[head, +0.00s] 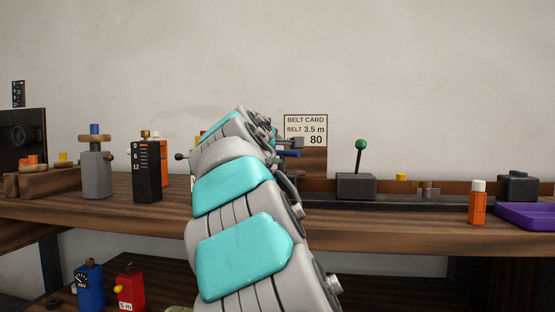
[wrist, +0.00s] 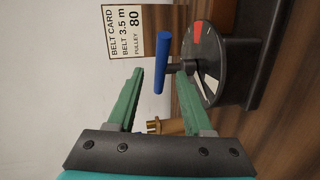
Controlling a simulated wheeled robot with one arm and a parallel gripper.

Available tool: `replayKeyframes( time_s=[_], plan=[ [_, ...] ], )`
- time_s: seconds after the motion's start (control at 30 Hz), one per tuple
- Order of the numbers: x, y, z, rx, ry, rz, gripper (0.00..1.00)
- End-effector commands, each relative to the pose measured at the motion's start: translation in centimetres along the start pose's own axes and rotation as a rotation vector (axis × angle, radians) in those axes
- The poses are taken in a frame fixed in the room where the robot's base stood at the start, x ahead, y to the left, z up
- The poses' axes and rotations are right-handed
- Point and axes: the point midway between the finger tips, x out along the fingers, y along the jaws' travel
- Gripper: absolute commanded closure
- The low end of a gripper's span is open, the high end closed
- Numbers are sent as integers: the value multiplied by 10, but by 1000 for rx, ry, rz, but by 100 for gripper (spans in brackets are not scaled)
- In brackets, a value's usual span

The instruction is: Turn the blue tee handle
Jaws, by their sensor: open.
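The blue tee handle (wrist: 160,62) stands out on a short shaft from a dark round dial (wrist: 222,75) with red and white marks. In the wrist view its bar runs lengthwise between the green fingertips of my gripper (wrist: 160,76). The fingers are open, one on each side of the bar, with a gap on both sides; I cannot tell whether the bar is at fingertip depth. In the head view a small part of the blue handle (head: 289,153) shows beside my arm, which hides the dial.
A belt card (head: 305,130) reading 3.5 m and pulley 80 stands behind. A brass piece (wrist: 168,127) lies low between the fingers in the wrist view. A green-knobbed lever box (head: 356,186), an orange bottle (head: 478,206) and a purple tray (head: 527,222) stand to the right.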

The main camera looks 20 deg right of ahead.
Motion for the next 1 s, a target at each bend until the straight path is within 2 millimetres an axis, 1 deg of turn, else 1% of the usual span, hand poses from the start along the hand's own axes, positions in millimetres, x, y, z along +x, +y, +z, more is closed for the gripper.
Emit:
replayKeyframes(
  time_s=[0.27, 0.47, 0.7, 0.83, 1.0],
  plan=[
    [11, -2, -2, -11, 1, -1, 49],
    [31, -2, -2, -9, 2, -1, 49],
    [61, -2, -3, -10, 3, 0, 49],
    [72, -2, -2, -10, 0, -1, 49],
    [80, -2, -2, -10, 2, -1, 49]
  ],
)
